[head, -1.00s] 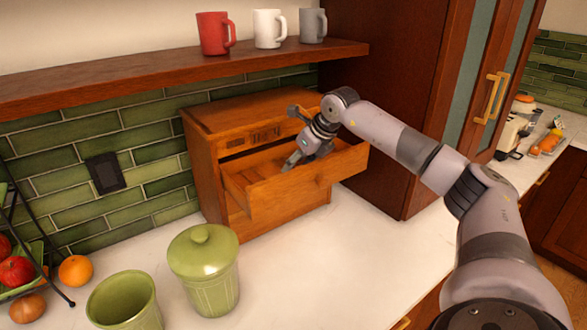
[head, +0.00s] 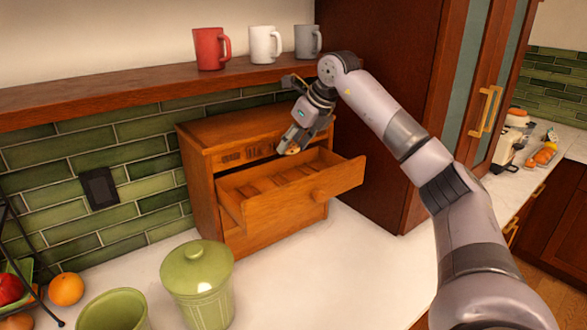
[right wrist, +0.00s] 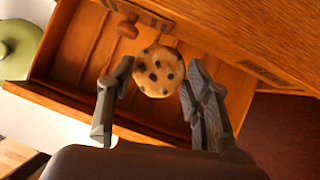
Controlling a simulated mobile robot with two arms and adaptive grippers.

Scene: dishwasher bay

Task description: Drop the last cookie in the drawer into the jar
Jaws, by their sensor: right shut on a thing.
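My right gripper (head: 290,142) is shut on a round cookie with dark chips (head: 292,151), raised above the open drawer (head: 262,206). In the right wrist view the cookie (right wrist: 158,72) sits between the two fingertips, with the drawer floor below it. I see no other cookie in the visible part of the drawer. A green open-topped jar (head: 115,312) stands at the bottom left, cut off by the picture edge. A green jar with its lid on (head: 198,288) stands to its right. My left gripper is not in view.
The wooden drawer box (head: 200,165) stands against the green tiles, under a shelf (head: 120,93) with red (head: 209,42), white (head: 262,45) and grey (head: 306,41) mugs. An orange (head: 66,289) and a fruit rack lie far left. The counter (head: 330,265) right of the lidded jar is clear.

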